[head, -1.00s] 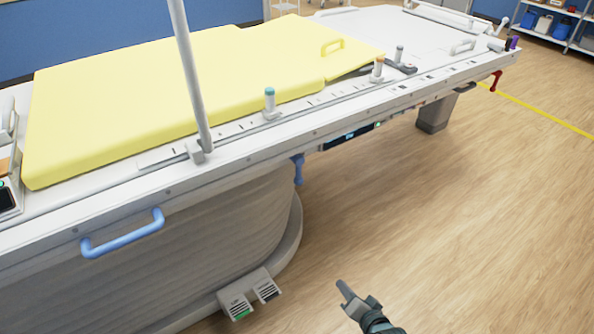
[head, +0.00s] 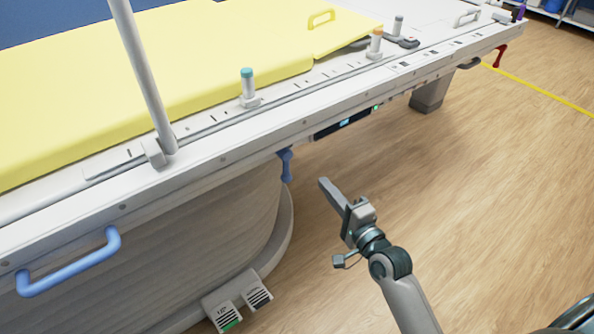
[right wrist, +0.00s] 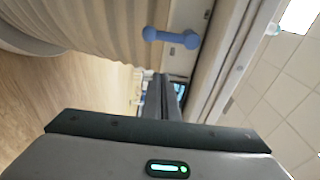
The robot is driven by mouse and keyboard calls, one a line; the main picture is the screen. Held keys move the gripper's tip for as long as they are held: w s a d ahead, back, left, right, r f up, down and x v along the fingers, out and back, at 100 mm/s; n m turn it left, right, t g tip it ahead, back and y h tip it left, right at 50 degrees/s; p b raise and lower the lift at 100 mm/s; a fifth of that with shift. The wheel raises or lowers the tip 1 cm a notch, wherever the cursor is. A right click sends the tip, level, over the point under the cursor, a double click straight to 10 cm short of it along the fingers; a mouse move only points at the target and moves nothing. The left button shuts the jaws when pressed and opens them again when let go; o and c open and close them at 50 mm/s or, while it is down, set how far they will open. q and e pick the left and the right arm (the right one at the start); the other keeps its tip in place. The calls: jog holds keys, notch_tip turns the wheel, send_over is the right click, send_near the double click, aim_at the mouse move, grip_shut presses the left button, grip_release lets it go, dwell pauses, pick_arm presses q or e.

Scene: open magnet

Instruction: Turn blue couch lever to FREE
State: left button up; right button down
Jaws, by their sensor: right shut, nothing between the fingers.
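The blue couch lever (head: 286,165) hangs down under the near side rail of the couch (head: 215,165). In the right wrist view the lever (right wrist: 171,38) lies beyond the fingertips, a blue bar with a rounded knob at each end, above the fingers in the picture. My right gripper (head: 324,183) is shut and empty. In the head view it is to the right of the lever and a little lower, apart from it. Its fingers also show in the right wrist view (right wrist: 162,85). Any FREE marking is too small to read. My left gripper is not in view.
A blue handle (head: 68,268) sticks out from the rail at the lower left. Foot pedals (head: 238,300) stand by the couch base. A dark panel with a lit display (head: 343,122) sits under the rail. A red lever (head: 501,56) hangs farther right.

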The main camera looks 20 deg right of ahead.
jog(key=shift+w, duration=0.15)
jog(key=x, duration=1)
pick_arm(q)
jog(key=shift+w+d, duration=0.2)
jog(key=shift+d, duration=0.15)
pick_arm(e)
jog(key=shift+s+a+f, duration=0.1)
jog(key=shift+s+a, duration=0.5)
jog(key=shift+a, duration=0.25)
jog(key=shift+s+a, duration=0.6)
jog(key=shift+a, duration=0.25)
